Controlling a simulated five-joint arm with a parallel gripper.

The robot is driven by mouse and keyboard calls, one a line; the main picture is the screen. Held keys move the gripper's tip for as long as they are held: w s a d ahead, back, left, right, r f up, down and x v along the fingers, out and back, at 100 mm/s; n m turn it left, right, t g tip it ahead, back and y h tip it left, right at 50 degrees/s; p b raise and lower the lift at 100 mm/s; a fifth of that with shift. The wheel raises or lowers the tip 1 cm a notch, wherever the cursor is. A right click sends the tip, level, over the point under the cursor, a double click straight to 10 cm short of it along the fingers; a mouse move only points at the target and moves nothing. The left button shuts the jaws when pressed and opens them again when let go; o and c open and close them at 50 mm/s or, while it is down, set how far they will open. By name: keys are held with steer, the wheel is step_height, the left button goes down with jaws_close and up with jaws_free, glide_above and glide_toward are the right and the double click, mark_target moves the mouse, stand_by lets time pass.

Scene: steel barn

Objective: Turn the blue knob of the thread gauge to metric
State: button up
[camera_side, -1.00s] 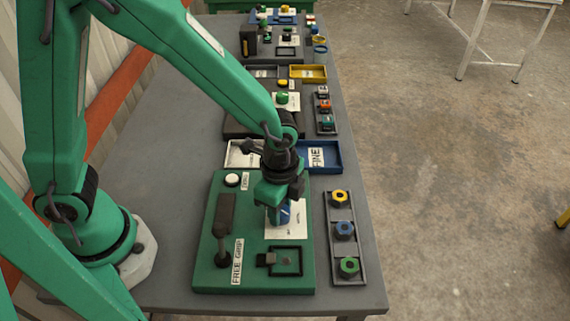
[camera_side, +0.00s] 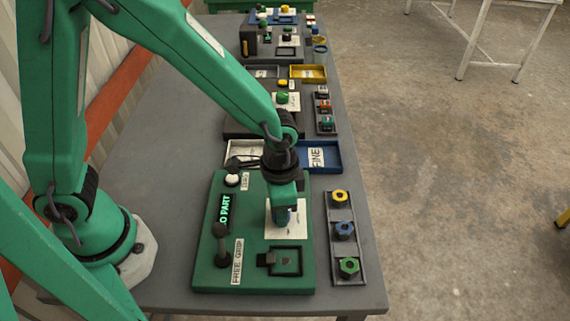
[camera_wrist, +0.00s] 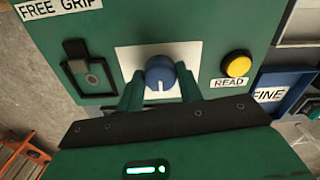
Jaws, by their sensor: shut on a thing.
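The thread gauge is a green box (camera_side: 208,278) on the grey bench. Its blue knob (camera_wrist: 160,70) stands on a white plate (camera_wrist: 205,57). My gripper (camera_wrist: 160,88) is shut on the knob, one finger on each side. The knob's white pointer line points to the bottom of the wrist view. No metric marking is readable on the plate, and my fingers cover part of it. In the side view my gripper (camera_side: 283,215) comes down over the knob from above and mostly hides it. The gauge's display (camera_side: 224,212) shows lit green letters, partly readable as "O PART".
A round READ button (camera_wrist: 236,65) is near the knob. A square recess (camera_side: 286,262) and a FREE GRIP label (camera_side: 237,262) are at the gauge's near end. A rack (camera_side: 333,275) right of it holds yellow, blue and green nuts. A blue FINE tray (camera_side: 335,155) is behind.

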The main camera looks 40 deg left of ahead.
stand_by(0.3)
steer(key=o, duration=1)
steer(key=shift+r, duration=0.1)
steer(key=shift+r, duration=3.85)
steer(key=shift+a+r, duration=0.4)
steer(key=s+a+r+n+t, duration=0.2)
steer(key=a+r, duration=0.2)
steer(key=a, duration=0.1)
steer(key=s+a+r+n+t, duration=0.1)
steer(key=s+a+r+n, duration=0.1)
steer(key=a, duration=0.4)
steer(key=s+a+r+n+t, duration=0.2)
steer(key=s+a+r+n, duration=0.1)
steer(key=s+a+r, duration=0.1)
steer(key=shift+a+r+t, duration=0.15)
steer(key=shift+a+r, duration=0.3)
steer(key=shift+a, duration=0.2)
steer(key=shift+a+r+t, duration=0.15)
steer(key=shift+a+r, duration=0.3)
steer(key=shift+a, duration=0.15)
